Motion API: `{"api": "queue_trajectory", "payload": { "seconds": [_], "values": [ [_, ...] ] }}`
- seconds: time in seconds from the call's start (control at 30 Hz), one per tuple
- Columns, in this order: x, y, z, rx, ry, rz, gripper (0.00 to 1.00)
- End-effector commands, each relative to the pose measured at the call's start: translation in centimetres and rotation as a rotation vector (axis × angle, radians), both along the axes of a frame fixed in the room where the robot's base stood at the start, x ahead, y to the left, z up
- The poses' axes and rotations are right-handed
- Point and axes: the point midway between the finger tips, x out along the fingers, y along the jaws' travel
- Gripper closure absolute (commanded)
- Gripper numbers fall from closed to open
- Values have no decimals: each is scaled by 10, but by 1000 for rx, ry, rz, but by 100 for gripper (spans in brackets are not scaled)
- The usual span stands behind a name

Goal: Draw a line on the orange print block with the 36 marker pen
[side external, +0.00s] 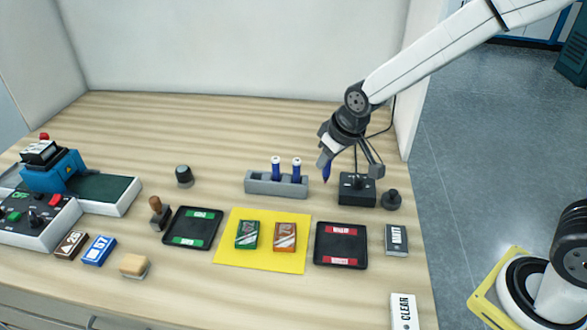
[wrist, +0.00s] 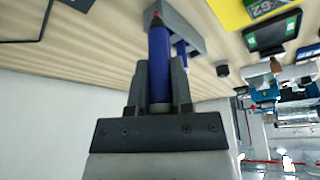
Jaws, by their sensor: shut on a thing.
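My gripper (side external: 332,148) is shut on a blue marker pen (side external: 326,170), held point-down above the table, right of the pen rack. In the wrist view the pen (wrist: 159,62) stands between the two fingers, with a reddish band near its far end. Its number cannot be read. The orange print block (side external: 284,237) lies on the yellow sheet (side external: 260,264), below and left of my gripper in the side view. The grey pen rack (side external: 262,186) holds two more blue pens (side external: 276,168) (side external: 297,169) upright.
A green block (side external: 246,235) lies beside the orange one. Black trays (side external: 205,243) (side external: 341,261) flank the yellow sheet. A black box (side external: 356,190) and a dark knob (side external: 391,199) stand near my gripper. A stamp (side external: 158,213) and a blue machine (side external: 52,172) stand left.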

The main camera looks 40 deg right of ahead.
Motion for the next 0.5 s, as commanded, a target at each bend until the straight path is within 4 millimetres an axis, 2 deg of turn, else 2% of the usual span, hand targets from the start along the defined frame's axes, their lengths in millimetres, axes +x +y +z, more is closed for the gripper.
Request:
{"api": "queue_trajectory", "payload": {
  "seconds": [0.03,0.3,0.5],
  "values": [
    [-1,16,0,-1,0,41,100],
    [-17,91,2,0,0,229,100],
    [-29,127,3,-1,-1,326,100]
  ]
}}
